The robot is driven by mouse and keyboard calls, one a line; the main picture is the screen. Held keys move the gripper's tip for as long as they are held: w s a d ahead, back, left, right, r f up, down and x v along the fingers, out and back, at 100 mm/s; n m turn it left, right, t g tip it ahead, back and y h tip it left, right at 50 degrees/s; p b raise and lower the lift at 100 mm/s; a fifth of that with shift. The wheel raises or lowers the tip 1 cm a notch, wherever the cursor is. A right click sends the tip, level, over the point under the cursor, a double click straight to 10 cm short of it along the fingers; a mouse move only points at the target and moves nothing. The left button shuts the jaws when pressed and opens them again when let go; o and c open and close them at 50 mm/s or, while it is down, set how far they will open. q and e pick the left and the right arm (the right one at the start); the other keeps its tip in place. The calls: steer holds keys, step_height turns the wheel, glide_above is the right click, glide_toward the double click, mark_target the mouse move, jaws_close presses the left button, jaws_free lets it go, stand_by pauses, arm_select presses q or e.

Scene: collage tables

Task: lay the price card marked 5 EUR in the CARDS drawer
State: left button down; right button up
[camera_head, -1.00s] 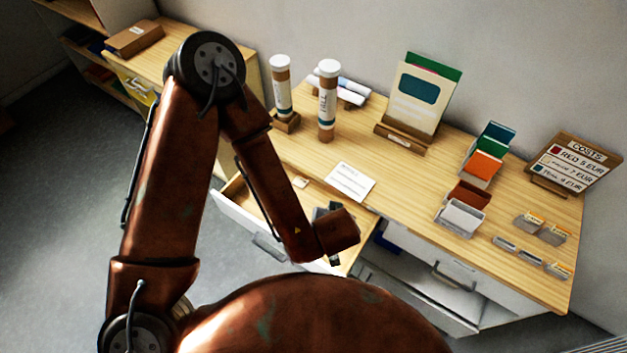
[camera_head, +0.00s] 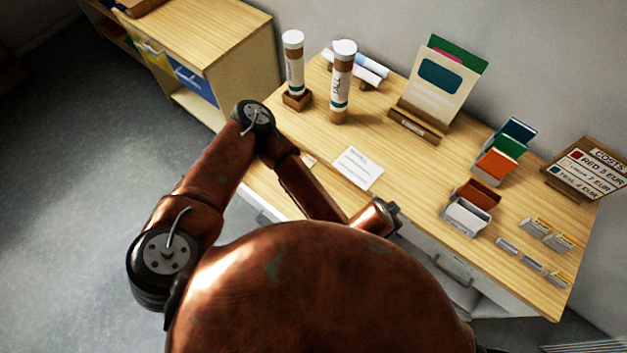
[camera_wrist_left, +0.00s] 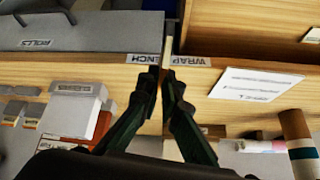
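In the head view my arm mostly hides this gripper. An open wooden drawer (camera_wrist_left: 240,18) lies past the WRAP label in the wrist view. A pale drawer front (camera_wrist_left: 85,43) reads ROLLS. No CARDS label is readable. My right gripper is out of view.
A white note (camera_head: 358,169) lies mid-desk. Two upright tubes (camera_head: 341,85), a card stand (camera_head: 432,95), colored card racks (camera_head: 497,160) and a COSTS board (camera_head: 590,172) stand on the desk. A cabinet (camera_head: 200,35) is at the left.

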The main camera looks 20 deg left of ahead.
arm_select(q)
steer(key=shift+w+d+f+m+g+p, duration=0.3)
steer(key=shift+w+d+f+p, duration=0.1)
steer(key=shift+w+f, duration=0.2)
steer(key=w+a+f+h, duration=0.1)
steer(key=w+a+f, duration=0.1)
steer(key=a+f, duration=0.3)
steer(key=w+a+f, duration=0.2)
steer(key=a+f, duration=0.1)
steer(key=f, duration=0.4)
steer(key=shift+m, duration=0.5)
steer(key=w+a, duration=0.2)
steer(key=a, duration=0.3)
steer(key=w+a+p, duration=0.1)
steer(key=w+a, duration=0.1)
steer(key=a, duration=0.4)
steer(key=w+a, duration=0.3)
steer(key=a, duration=0.2)
steer(key=shift+a+f, duration=0.25)
steer(key=shift+f, duration=1.8)
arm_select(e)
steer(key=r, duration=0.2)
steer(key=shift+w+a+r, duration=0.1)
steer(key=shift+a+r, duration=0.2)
arm_select(q)
steer(key=shift+g, duration=0.3)
